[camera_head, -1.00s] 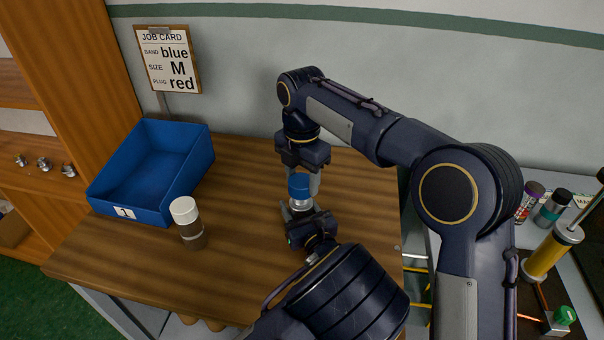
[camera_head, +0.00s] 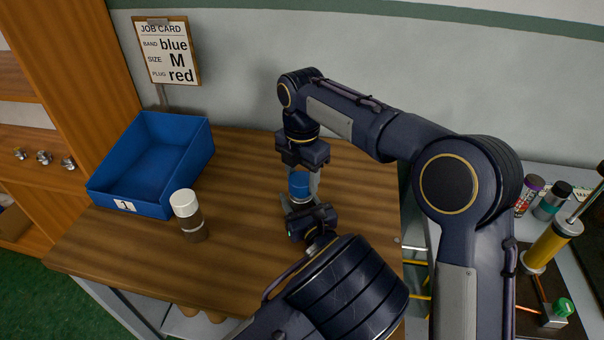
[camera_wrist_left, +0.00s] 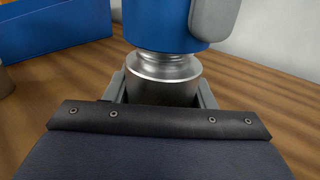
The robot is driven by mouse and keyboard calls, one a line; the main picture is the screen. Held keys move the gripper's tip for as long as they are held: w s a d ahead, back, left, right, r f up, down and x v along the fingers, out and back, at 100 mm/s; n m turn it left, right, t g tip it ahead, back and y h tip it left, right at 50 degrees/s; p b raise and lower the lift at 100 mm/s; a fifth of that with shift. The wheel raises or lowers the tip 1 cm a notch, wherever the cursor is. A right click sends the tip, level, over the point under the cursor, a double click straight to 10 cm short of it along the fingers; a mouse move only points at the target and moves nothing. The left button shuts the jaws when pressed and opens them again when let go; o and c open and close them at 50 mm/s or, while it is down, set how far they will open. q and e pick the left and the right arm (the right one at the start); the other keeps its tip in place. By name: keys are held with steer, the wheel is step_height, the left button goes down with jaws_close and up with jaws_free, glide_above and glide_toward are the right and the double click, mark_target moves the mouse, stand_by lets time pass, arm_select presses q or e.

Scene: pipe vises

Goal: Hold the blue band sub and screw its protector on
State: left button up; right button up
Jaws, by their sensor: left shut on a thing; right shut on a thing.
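The silver metal sub (camera_wrist_left: 160,78) stands upright between the fingers of my left gripper (camera_head: 300,206), which is shut on it above the wooden bench. In the left wrist view a stepped, shiny collar shows at its top, and its lower part is hidden behind the gripper body. The blue cylindrical protector (camera_head: 299,186) sits directly above the collar, in line with it; it also fills the top of the left wrist view (camera_wrist_left: 160,22). I cannot tell how far it is threaded. My right gripper (camera_head: 303,176) points down from above and is shut on the protector, one grey finger at its right side.
A blue bin (camera_head: 128,188) stands on the bench (camera_head: 245,255) at the left. A brown cylinder with a white cap (camera_head: 188,217) stands beside it. A job card (camera_head: 166,52) reads blue, M, red. A yellow cylinder (camera_head: 552,245) and bottles are at the far right.

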steer(key=shift+f, duration=0.55)
steer(key=m, duration=0.6)
steer(key=shift+m, duration=0.4)
steer(key=m, duration=0.5)
steer(key=shift+s, duration=0.15)
steer(key=m, duration=0.2)
steer(key=shift+m, duration=0.4)
steer(key=m, duration=0.4)
steer(key=shift+s+m, duration=0.1)
steer(key=shift+m, duration=0.3)
steer(key=m, duration=0.2)
steer(key=shift+m, duration=0.4)
steer(key=m, duration=0.7)
steer(key=shift+a, duration=0.15)
